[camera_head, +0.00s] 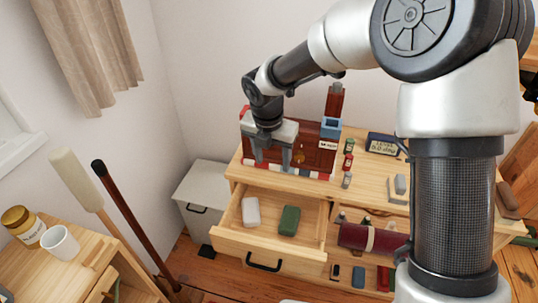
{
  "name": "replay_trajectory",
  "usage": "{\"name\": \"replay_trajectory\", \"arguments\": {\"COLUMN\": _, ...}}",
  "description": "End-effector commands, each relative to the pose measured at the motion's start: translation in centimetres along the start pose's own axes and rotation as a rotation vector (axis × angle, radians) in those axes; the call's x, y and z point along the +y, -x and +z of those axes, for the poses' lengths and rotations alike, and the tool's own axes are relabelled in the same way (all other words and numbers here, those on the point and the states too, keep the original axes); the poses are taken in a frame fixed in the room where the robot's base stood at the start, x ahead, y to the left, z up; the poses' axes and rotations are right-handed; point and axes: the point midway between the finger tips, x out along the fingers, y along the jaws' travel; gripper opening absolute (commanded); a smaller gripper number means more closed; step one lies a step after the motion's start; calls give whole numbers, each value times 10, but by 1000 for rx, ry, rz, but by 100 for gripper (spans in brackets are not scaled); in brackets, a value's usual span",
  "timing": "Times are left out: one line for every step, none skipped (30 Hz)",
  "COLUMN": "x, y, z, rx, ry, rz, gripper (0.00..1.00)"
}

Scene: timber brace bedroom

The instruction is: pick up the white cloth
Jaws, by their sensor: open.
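A small white item (251,211), which looks like the white cloth, lies in the left part of the open wooden drawer (262,248). A dark green item (289,220) lies to its right in the same drawer, apart from it. My gripper (271,163) is open and empty, with its fingers pointing down. It is above and behind the white item in the picture, in front of a dark red-brown board on the dresser top, and hides part of that board. I cannot tell its exact height above the top.
The dresser top (355,188) holds the dark red-brown board (315,158), small bottles (348,160) and a dark clock-like box (383,144). A dark red roll (370,238) lies right of the drawer. A grey cabinet (205,190) stands left; poles (130,215) lean nearer.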

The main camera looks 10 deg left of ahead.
Motion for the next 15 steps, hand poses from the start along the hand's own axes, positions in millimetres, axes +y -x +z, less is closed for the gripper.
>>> {"name": "replay_trajectory", "arguments": {"x": 20, "y": -34, "z": -10, "rx": 30, "ry": 132, "rz": 14, "gripper": 53}}
{"name": "replay_trajectory", "arguments": {"x": 29, "y": -47, "z": -15, "rx": 41, "ry": 204, "rz": 23, "gripper": 53}}
{"name": "replay_trajectory", "arguments": {"x": 39, "y": -61, "z": -19, "rx": 51, "ry": 290, "rz": 35, "gripper": 53}}
{"name": "replay_trajectory", "arguments": {"x": 46, "y": -70, "z": -22, "rx": 58, "ry": 344, "rz": 44, "gripper": 53}}
{"name": "replay_trajectory", "arguments": {"x": 52, "y": -77, "z": -26, "rx": 64, "ry": 392, "rz": 52, "gripper": 53}}
{"name": "replay_trajectory", "arguments": {"x": 58, "y": -85, "z": -29, "rx": 69, "ry": 444, "rz": 61, "gripper": 53}}
{"name": "replay_trajectory", "arguments": {"x": 62, "y": -90, "z": -31, "rx": 72, "ry": 474, "rz": 66, "gripper": 53}}
{"name": "replay_trajectory", "arguments": {"x": 64, "y": -94, "z": -33, "rx": 75, "ry": 497, "rz": 70, "gripper": 53}}
{"name": "replay_trajectory", "arguments": {"x": 67, "y": -97, "z": -34, "rx": 76, "ry": 520, "rz": 74, "gripper": 53}}
{"name": "replay_trajectory", "arguments": {"x": 68, "y": -100, "z": -35, "rx": 77, "ry": 531, "rz": 75, "gripper": 53}}
{"name": "replay_trajectory", "arguments": {"x": 69, "y": -104, "z": -36, "rx": 78, "ry": 538, "rz": 76, "gripper": 53}}
{"name": "replay_trajectory", "arguments": {"x": 69, "y": -109, "z": -36, "rx": 79, "ry": 542, "rz": 76, "gripper": 53}}
{"name": "replay_trajectory", "arguments": {"x": 69, "y": -114, "z": -37, "rx": 79, "ry": 542, "rz": 75, "gripper": 53}}
{"name": "replay_trajectory", "arguments": {"x": 69, "y": -119, "z": -38, "rx": 80, "ry": 541, "rz": 75, "gripper": 53}}
{"name": "replay_trajectory", "arguments": {"x": 70, "y": -128, "z": -39, "rx": 81, "ry": 541, "rz": 76, "gripper": 53}}
